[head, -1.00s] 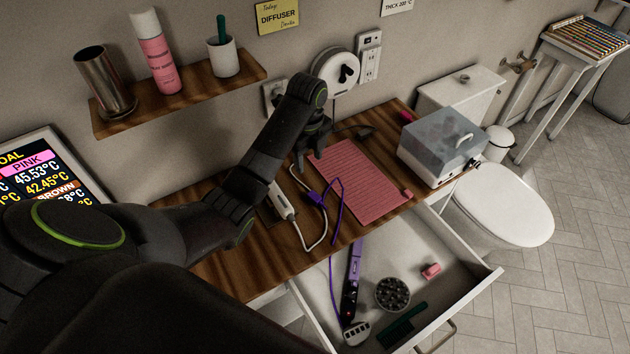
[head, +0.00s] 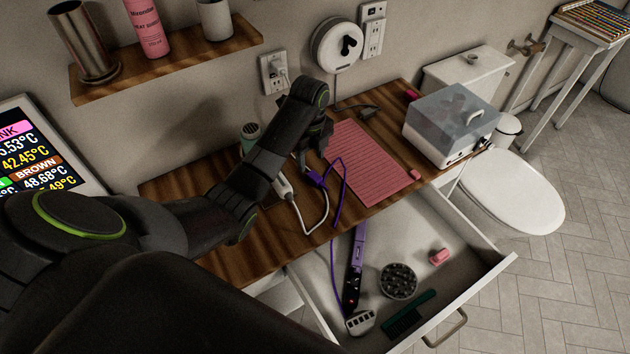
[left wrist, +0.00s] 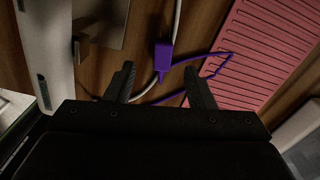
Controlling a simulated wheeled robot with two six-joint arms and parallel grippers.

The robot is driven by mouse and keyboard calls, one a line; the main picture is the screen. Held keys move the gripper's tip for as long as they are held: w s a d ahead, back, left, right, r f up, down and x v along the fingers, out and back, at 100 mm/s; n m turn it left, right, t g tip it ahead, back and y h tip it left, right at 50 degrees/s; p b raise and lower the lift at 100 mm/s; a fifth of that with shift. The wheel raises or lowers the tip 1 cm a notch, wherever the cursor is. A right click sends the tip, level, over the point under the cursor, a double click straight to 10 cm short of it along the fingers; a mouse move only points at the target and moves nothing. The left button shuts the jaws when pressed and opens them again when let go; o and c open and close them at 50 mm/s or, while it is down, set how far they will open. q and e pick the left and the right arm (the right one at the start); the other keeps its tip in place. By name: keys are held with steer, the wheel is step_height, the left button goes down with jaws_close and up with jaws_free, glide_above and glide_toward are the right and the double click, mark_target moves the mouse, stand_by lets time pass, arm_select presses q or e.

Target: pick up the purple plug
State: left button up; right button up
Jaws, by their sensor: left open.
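The purple plug (head: 315,179) lies on the wooden counter, left of the pink mat. A purple cord runs from it, and a white cord meets it. In the left wrist view the plug (left wrist: 164,56) is near the middle, beyond and between the finger tips. My left gripper (head: 313,150) is just above the plug in the head view, its fingers partly hidden by the arm. In the left wrist view my left gripper (left wrist: 160,75) is open, its fingers pointing toward the plug and apart, with nothing held. My right gripper is not in view.
A white elongated device (head: 284,188) lies left of the plug. The ribbed pink mat (head: 372,165) lies to the right. An open drawer (head: 480,275) in front holds a purple styling tool (head: 355,268), a round black brush piece and a green comb. A clear-lidded box (head: 450,125) stands right.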

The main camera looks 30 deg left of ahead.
mark_target(313, 175)
arm_select(q)
steer(key=shift+w+d+f+p, duration=0.1)
steer(key=shift+f+p, duration=0.15)
steer(key=shift+f, duration=1.45)
steer(key=shift+w+d+f+p, duration=0.1)
steer(key=shift+f+p, duration=0.15)
steer(key=shift+f, duration=1.4)
steer(key=c, duration=1.1)
steer(key=shift+o, duration=0.2)
steer(key=shift+r, duration=0.1)
